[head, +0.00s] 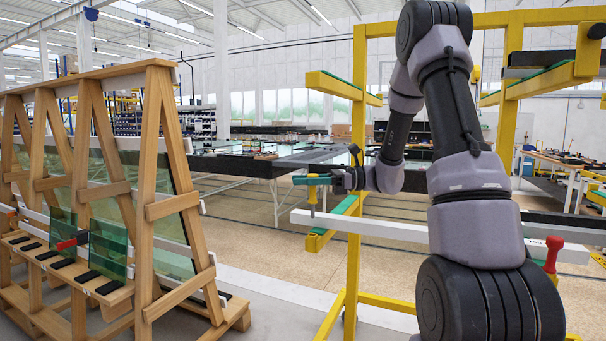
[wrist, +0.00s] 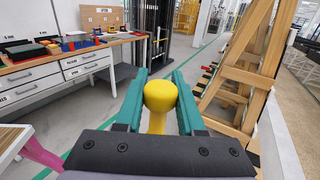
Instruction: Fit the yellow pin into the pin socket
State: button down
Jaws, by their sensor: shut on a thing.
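The yellow pin (head: 312,193) hangs upright from my gripper (head: 312,180), with its narrow grey tip pointing down. In the wrist view its rounded yellow head (wrist: 160,95) sits between the two teal fingers of my gripper (wrist: 160,82), which are shut on it. In the head view the tip overlaps the left end of a long white bar (head: 375,227) on the yellow frame. I cannot tell whether the tip touches the bar or is in front of it. I cannot make out the pin socket itself.
A red pin (head: 552,254) stands at the bar's right part, beside my arm. The yellow frame (head: 354,130) has green-topped arms near my gripper. A wooden rack (head: 155,200) with glass panes stands at the left. A workbench (wrist: 65,75) shows in the wrist view.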

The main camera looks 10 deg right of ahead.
aim_at(310, 200)
jog(key=shift+f, duration=1.75)
jog(key=shift+f, duration=2.05)
jog(key=shift+s+f, duration=0.1)
jog(key=shift+f, duration=0.1)
jog(key=shift+s+f, duration=0.3)
jog(key=shift+f, duration=0.4)
jog(key=shift+w+r, duration=0.15)
jog(key=shift+r, duration=0.85)
jog(key=shift+w+r, duration=0.15)
jog(key=shift+r, duration=0.8)
